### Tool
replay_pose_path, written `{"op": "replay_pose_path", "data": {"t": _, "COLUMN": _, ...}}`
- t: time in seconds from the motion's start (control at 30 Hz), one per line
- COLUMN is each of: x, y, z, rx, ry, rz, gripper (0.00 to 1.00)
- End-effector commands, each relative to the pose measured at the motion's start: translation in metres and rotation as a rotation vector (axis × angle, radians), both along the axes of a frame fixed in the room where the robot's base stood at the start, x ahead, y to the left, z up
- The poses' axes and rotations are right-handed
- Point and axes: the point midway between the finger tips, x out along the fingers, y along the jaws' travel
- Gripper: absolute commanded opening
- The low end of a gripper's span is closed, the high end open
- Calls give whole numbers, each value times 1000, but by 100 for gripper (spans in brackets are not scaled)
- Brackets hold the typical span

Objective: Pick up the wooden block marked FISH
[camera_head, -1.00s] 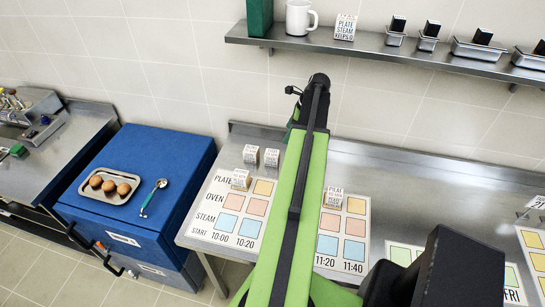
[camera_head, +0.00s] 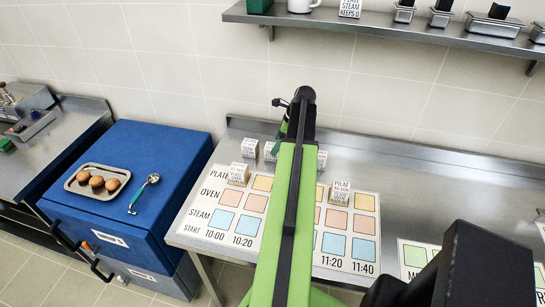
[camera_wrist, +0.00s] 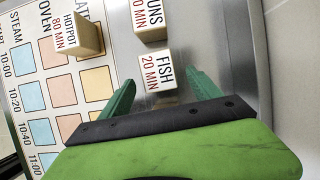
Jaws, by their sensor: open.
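The wooden block marked FISH 20 MIN (camera_wrist: 158,72) lies on the steel table just ahead of my gripper (camera_wrist: 162,80) in the wrist view. My gripper is open and empty, with one green finger to each side of the block's near end. I cannot tell whether the block's body is between the fingertips or below them.
The HOTPOT block (camera_wrist: 88,35) stands on the printed chart (camera_wrist: 60,95), and a block ending in UNS (camera_wrist: 150,18) lies beside FISH. The PILAF block (camera_head: 341,191) is right of my arm. A wall shelf (camera_head: 390,28) hangs above. A blue cabinet (camera_head: 165,160) carries a tray.

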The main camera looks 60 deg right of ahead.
Motion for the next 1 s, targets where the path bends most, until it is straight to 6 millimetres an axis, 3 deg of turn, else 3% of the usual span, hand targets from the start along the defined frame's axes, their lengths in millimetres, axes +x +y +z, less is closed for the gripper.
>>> {"op": "replay_pose_path", "data": {"t": 0.3, "x": 17, "y": 8, "z": -48, "rx": 0, "ry": 0, "rz": 1, "gripper": 73}}
{"op": "replay_pose_path", "data": {"t": 0.57, "x": 19, "y": 8, "z": -45, "rx": 0, "ry": 0, "rz": 0, "gripper": 71}}
{"op": "replay_pose_path", "data": {"t": 1.0, "x": 18, "y": 8, "z": -45, "rx": 0, "ry": 0, "rz": 0, "gripper": 14}}
